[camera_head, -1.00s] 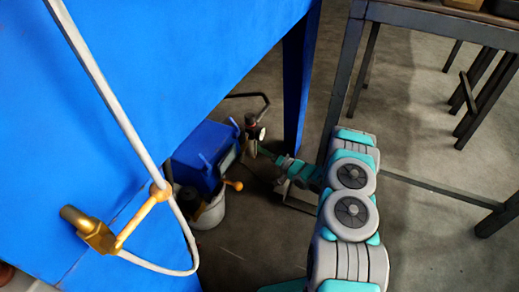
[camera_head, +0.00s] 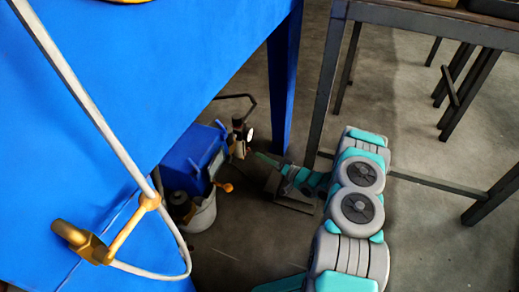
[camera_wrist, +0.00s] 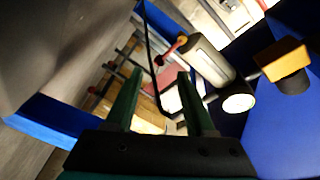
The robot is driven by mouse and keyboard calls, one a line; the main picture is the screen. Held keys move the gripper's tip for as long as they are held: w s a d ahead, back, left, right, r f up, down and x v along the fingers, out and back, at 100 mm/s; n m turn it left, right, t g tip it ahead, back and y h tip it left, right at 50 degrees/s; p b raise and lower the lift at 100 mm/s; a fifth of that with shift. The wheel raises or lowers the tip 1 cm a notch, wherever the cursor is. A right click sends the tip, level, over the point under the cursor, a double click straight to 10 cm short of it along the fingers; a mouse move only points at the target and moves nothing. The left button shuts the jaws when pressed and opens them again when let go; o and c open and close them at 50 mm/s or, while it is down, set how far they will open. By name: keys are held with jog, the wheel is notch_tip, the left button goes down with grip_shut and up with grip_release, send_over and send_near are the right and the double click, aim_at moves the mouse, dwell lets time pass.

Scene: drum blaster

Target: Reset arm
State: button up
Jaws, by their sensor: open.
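My arm with grey and teal links runs from the bottom of the head view toward the blue machine (camera_head: 190,70).
A white bucket (camera_head: 203,215) and a blue box (camera_head: 187,160) stand under the machine. A dark metal table (camera_head: 430,24) stands at right. Floor below it is mostly clear.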

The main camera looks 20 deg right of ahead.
jog(key=w+d+r+n+g+h+p, duration=0.1)
jog(key=w+d+r+h, duration=0.15)
jog(key=r, duration=0.35)
jog(key=w+d+r+g+h+p, duration=0.1)
jog(key=d+r+g+h+p, duration=0.1)
jog(key=r+h, duration=0.3)
jog(key=w+d+r+n+g+h+p, duration=0.1)
jog(key=w+d+r+h, duration=0.15)
jog(key=r, duration=0.45)
jog(key=s+r+g+h+p, duration=0.2)
jog(key=s+r+h, duration=0.1)
jog(key=s+r, duration=0.45)
jog(key=s+a+r+g+p, duration=0.1)
jog(key=s+a+r+g, duration=0.2)
jog(key=s, duration=1.2)
jog(key=s+a+r+g+p, duration=0.2)
jog(key=s+a+r, duration=0.3)
jog(key=s, duration=1)
jog(key=s+a+r+n+g+y+p, duration=0.1)
jog(key=s+a+r+g, duration=0.3)
jog(key=s+r, duration=0.5)
jog(key=s+p, duration=0.1)
jog(key=s, duration=0.5)
jog(key=shift+s+a+r+g, duration=0.2)
jog(key=shift+s+a+g, duration=0.1)
jog(key=shift+s, duration=0.1)
